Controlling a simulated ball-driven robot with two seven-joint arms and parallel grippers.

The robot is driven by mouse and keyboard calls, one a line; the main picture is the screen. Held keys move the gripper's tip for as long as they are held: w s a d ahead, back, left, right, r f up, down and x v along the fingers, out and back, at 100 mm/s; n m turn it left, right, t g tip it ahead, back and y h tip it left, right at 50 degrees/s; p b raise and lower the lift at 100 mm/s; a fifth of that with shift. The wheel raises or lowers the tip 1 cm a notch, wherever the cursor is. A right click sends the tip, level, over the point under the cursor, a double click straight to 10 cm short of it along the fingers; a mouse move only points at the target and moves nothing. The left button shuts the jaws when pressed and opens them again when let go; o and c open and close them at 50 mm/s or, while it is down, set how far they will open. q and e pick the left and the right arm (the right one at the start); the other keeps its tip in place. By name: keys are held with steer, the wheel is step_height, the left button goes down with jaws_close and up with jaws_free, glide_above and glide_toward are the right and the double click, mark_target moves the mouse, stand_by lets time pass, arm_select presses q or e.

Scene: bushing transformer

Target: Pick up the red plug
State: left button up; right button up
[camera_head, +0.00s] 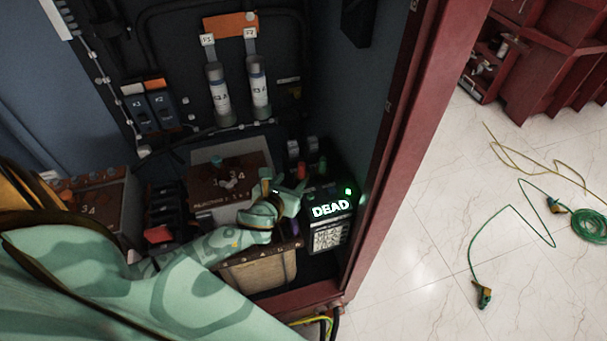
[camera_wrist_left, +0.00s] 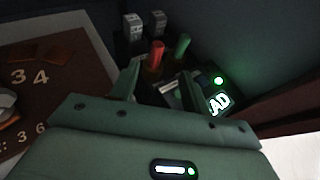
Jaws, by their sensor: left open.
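The red plug (camera_head: 299,171) stands upright inside the cabinet, just behind the meter. In the left wrist view the red plug (camera_wrist_left: 156,55) shows beyond and between the fingertips, nearer the left finger. A green plug (camera_wrist_left: 182,46) stands to its right. My left gripper (camera_head: 288,187) is open and just in front of the red plug, with its fingers (camera_wrist_left: 163,82) pointing toward it. Nothing is clearly held, and contact with the plug cannot be told. The plug's lower part is partly hidden in the head view. My right gripper is not in view.
A meter lit "DEAD" (camera_head: 330,210) stands right of my gripper. A brown-topped block marked 3 4 (camera_head: 205,170) and a woven basket (camera_head: 262,274) are close by. The red cabinet edge (camera_head: 395,150) bounds the right side. Green cables (camera_head: 510,208) lie on the floor outside.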

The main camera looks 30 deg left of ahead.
mark_target(300, 168)
arm_select(q)
steer(key=b+x, duration=0.2)
steer(key=x, duration=0.6)
steer(key=shift+w+a+f+b, duration=0.2)
steer(key=shift+a+f+b, duration=0.05)
steer(key=shift+b, duration=0.1)
steer(key=shift+r, duration=0.1)
jaws_close()
